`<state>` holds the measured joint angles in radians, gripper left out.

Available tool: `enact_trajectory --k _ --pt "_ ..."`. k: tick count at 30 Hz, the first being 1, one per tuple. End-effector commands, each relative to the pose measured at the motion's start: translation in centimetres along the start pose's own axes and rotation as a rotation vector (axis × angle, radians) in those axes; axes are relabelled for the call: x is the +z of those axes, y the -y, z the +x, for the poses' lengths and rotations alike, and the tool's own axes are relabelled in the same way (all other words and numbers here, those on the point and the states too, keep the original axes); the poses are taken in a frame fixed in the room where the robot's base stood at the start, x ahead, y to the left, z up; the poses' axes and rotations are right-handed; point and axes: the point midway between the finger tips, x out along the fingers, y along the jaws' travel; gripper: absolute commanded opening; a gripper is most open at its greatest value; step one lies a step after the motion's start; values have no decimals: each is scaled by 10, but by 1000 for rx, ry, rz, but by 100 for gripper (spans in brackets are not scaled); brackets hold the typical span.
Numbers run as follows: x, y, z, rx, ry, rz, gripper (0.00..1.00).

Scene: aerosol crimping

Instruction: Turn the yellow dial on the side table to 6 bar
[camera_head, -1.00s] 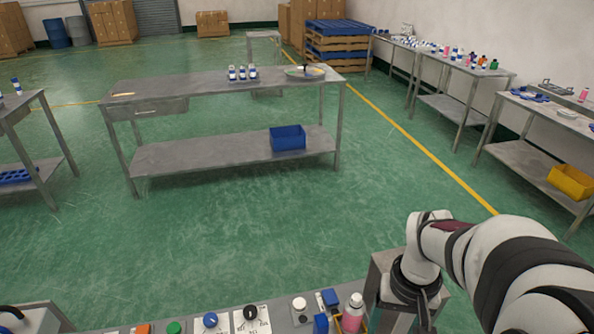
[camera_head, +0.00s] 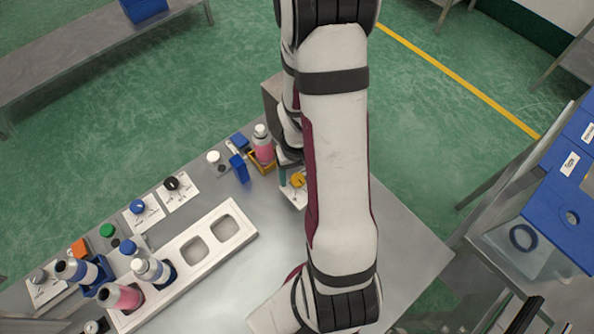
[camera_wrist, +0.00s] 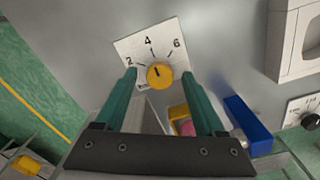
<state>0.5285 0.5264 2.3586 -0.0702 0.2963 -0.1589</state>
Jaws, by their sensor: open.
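The yellow dial (camera_wrist: 160,76) sits on a white plate (camera_wrist: 126,46) marked 2, 4 and 6. A small dark mark on the dial seems to point near the 4, but it is too small to read surely. My gripper (camera_wrist: 159,84) is open, with its teal fingers on either side of the dial in the wrist view. I cannot tell whether they touch it, and nothing is held between them. In the head view the yellow dial (camera_head: 298,180) shows at the edge of my arm, which hides part of its plate and most of the gripper.
A pink bottle (camera_head: 263,147) in a yellow holder and a blue block (camera_head: 239,168) stand close to the dial. A white tray (camera_head: 236,244) with square wells lies left. Several bottles and other knobs stand farther left. Bare tabletop (camera_head: 270,262) lies in front.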

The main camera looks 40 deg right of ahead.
Motion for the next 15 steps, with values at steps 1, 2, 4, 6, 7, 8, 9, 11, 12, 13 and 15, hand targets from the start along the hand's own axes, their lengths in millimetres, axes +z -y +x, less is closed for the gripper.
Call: enact_trajectory --k 1,2,4,6,7,8,9,11,12,13,15 --pt "0 0 0 0 0 0 72" --pt "0 0 0 0 0 0 72" --pt "0 0 0 0 0 0 70" --pt "0 0 0 0 0 0 57" --pt "0 0 0 0 0 0 52" --pt "0 0 0 0 0 0 46" --pt "0 0 0 0 0 0 39" --pt "0 0 0 0 0 0 28" --pt "0 0 0 0 0 0 21" --pt "0 0 0 0 0 0 16" --pt "0 0 -1 0 0 0 3"
